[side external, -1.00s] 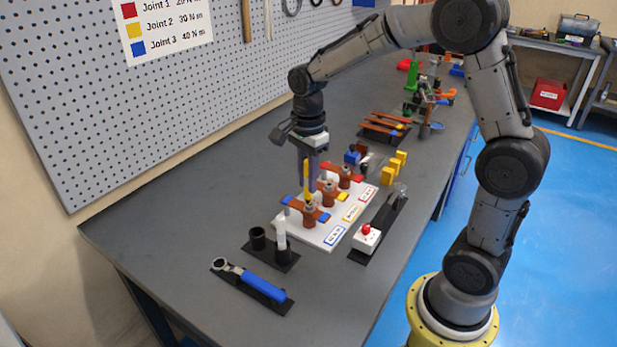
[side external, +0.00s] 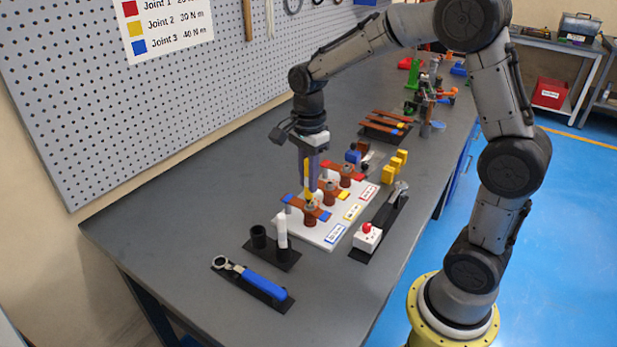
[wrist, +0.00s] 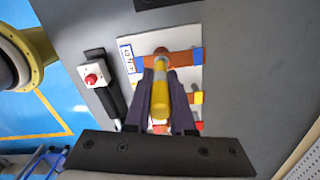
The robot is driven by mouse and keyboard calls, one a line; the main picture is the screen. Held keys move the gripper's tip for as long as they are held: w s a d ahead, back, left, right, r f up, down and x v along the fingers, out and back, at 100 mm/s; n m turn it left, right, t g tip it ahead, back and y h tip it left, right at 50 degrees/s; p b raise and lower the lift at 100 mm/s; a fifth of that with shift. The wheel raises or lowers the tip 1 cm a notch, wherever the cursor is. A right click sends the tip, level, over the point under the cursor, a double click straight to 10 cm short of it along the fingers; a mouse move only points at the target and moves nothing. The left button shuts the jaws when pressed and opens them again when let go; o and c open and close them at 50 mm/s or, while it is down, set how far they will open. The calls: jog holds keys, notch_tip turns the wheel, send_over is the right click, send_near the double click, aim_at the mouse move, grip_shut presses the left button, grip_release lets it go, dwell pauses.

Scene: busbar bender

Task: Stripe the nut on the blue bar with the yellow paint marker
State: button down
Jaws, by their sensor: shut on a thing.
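The yellow paint marker (wrist: 160,98) is held upright between the two fingers of my gripper (wrist: 164,108), tip down. In the side view my gripper (side external: 310,178) is over the near end of the white board (side external: 318,243), at the bar with blue ends (side external: 323,215). The nut (side external: 311,203) on that bar is right under the marker; I cannot tell whether the tip touches it.
Two more bars, yellow-marked (side external: 343,196) and red-marked (side external: 358,174), lie farther along the board. A box with a red button (side external: 367,236) stands to the right.

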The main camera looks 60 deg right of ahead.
jog(key=shift+r, duration=3)
jog(key=shift+w, duration=0.1)
